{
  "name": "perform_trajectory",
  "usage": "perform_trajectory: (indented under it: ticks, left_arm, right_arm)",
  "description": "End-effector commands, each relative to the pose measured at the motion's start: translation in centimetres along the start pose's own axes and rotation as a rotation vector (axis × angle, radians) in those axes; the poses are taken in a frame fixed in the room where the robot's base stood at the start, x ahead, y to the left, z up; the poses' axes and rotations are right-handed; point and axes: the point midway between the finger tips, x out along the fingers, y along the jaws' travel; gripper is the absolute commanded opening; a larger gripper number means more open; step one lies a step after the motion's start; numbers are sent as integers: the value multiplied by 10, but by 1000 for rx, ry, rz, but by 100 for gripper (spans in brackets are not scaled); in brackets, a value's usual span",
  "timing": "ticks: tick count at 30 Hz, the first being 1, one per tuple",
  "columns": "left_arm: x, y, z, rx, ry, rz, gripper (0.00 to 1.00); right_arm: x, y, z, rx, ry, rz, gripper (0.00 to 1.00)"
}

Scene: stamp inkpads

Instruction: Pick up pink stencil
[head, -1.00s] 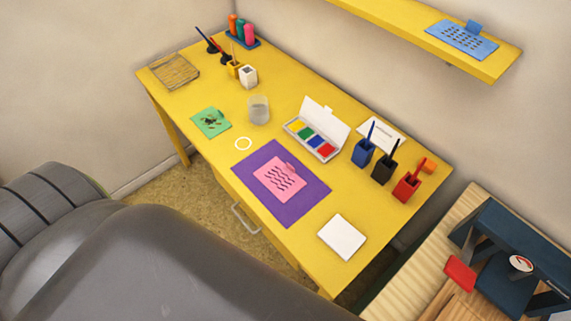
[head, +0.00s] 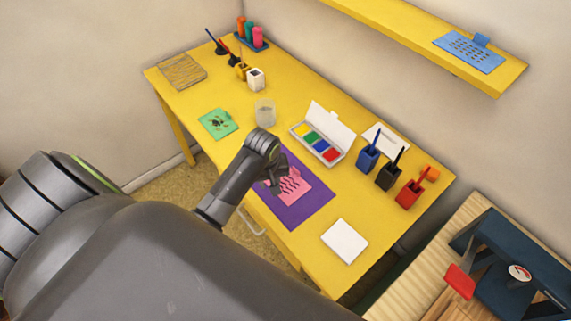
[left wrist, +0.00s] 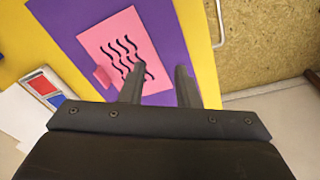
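The pink stencil (head: 292,187) lies flat on a purple mat (head: 310,211) on the yellow table. It has dark wavy cut-outs, and its tab shows at the side in the left wrist view (left wrist: 104,76). My left gripper (head: 276,187) is over the stencil in the head view and hides part of it. In the left wrist view its two fingers (left wrist: 158,75) are apart with nothing between them. One fingertip overlaps the stencil's lower edge and the other overlaps the purple mat. I cannot tell how high the fingers are. My right gripper is not in view.
A paint box (head: 319,144) with an open lid stands behind the mat. Blue (head: 368,157), black (head: 388,178) and red (head: 409,194) holders stand at right. A green stencil (head: 218,123) lies left and a white block (head: 345,240) lies right of the mat.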

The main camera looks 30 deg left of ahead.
Motion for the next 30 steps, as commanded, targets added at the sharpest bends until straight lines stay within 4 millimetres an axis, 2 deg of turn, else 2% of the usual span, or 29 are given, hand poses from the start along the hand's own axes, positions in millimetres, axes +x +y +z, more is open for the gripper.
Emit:
perform_trajectory:
  ticks: [1, 6, 12, 15, 17, 20, 30]
  left_arm:
    - [-16, 19, -17, -65, -8, -2, 29]
    - [-60, 61, -49, -285, -53, -35, 29]
    - [-100, 88, -70, -450, -77, -71, 29]
    - [-108, 93, -74, -487, -82, -80, 29]
    - [-105, 94, -74, -497, -85, -84, 29]
    - [-90, 93, -72, -502, -88, -87, 29]
    - [-20, 90, -64, -501, -87, -87, 29]
  right_arm:
    - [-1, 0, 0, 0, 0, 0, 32]
    - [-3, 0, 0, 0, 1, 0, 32]
    - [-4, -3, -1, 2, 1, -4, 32]
    - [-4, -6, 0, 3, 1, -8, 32]
    - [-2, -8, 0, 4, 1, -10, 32]
    - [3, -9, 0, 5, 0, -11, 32]
    - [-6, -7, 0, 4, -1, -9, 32]
